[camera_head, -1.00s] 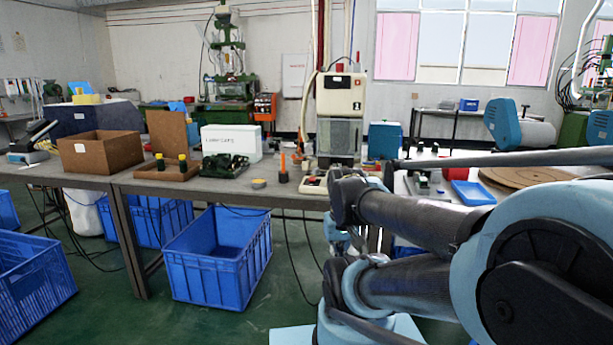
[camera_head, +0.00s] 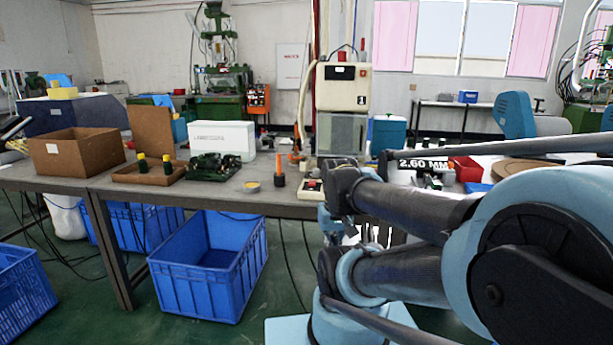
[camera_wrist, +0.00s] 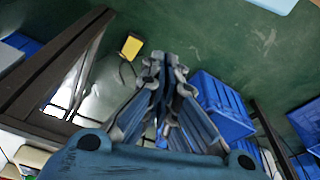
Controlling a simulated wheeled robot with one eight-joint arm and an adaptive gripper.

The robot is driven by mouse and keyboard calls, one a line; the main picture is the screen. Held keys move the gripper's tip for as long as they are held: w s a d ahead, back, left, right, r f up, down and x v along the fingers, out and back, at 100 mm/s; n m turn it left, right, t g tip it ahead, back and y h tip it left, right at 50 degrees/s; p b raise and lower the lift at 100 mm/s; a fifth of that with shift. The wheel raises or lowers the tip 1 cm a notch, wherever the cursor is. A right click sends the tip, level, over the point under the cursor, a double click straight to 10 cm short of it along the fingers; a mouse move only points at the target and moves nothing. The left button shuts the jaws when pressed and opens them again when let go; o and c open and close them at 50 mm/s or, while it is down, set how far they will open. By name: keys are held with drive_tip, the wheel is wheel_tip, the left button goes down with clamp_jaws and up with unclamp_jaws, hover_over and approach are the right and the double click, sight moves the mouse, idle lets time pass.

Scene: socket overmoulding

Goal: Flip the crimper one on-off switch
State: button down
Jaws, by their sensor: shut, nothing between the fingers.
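Crimper one (camera_head: 342,88) is the beige machine with a "1" label, standing upright on the bench in the head view. A small beige control box (camera_head: 312,188) with a red button lies in front of it. I cannot make out which part is the on-off switch. My gripper (camera_wrist: 163,65) is shut and empty in the wrist view, above green floor. It is away from the crimper and touches nothing that I can see. In the head view my arm hides part of the bench right of the crimper.
The bench (camera_head: 240,200) carries a cardboard box (camera_head: 75,155), a white carton (camera_head: 222,140) and an orange-tipped tool (camera_head: 279,168). Blue crates (camera_head: 210,265) stand under it. A "2.60 MM" sign (camera_head: 423,164) shows behind my arm. Green floor lies open in front of the bench.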

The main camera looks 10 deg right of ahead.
drive_tip(key=shift+w+a, duration=0.1)
wheel_tip(320, 180, up, 22)
drive_tip(key=r+n+g, duration=0.1)
drive_tip(key=n+g, duration=0.1)
drive_tip(key=n, duration=1.2)
hover_over(312, 183)
drive_tip(key=a, duration=0.2)
drive_tip(key=shift+w+d+f, duration=0.25)
drive_tip(key=shift+w, duration=0.05)
wheel_tip(312, 183, down, 14)
drive_tip(key=shift+r, duration=0.1)
